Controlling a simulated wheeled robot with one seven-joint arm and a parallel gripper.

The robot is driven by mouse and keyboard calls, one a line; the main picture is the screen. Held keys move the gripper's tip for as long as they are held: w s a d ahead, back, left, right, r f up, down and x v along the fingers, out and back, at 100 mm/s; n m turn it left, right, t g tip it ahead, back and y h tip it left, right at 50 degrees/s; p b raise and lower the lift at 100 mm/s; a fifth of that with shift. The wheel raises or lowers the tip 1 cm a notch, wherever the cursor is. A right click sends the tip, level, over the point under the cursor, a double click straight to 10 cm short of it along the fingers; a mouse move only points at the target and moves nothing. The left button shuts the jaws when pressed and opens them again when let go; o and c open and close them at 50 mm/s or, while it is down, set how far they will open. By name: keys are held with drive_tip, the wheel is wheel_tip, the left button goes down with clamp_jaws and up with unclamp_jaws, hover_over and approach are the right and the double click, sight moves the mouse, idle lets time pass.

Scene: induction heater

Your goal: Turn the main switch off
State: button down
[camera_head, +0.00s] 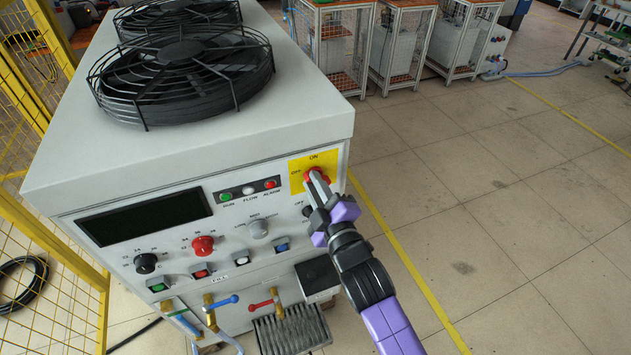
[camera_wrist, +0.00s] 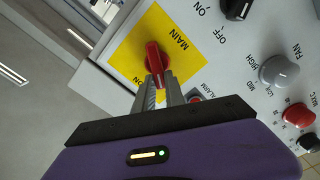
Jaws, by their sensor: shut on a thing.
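The main switch is a red rotary handle (camera_wrist: 153,58) on a yellow plate marked MAIN (camera_wrist: 150,35) in the wrist view. In the head view the yellow plate (camera_head: 299,184) is at the upper right of the machine's front panel, with ON above and OFF at the left. My gripper (camera_wrist: 158,87) is shut on the red handle, one finger on each side of its near end. In the head view my gripper (camera_head: 317,181) covers much of the handle, so its exact angle is hard to tell there.
Below the plate is a black knob (camera_head: 307,211), also seen in the wrist view (camera_wrist: 236,9). A grey knob (camera_head: 258,228), a red knob (camera_head: 203,245) and a black knob (camera_head: 145,263) sit to the left. Open floor (camera_head: 480,220) lies to the right.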

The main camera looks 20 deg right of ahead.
drive_tip(key=shift+f+n, duration=0.1)
drive_tip(key=shift+n, duration=0.2)
drive_tip(key=c, duration=1.4)
unclamp_jaws()
drive_tip(key=s+b, duration=0.2)
drive_tip(key=s, duration=0.5)
drive_tip(key=shift+s, duration=0.4)
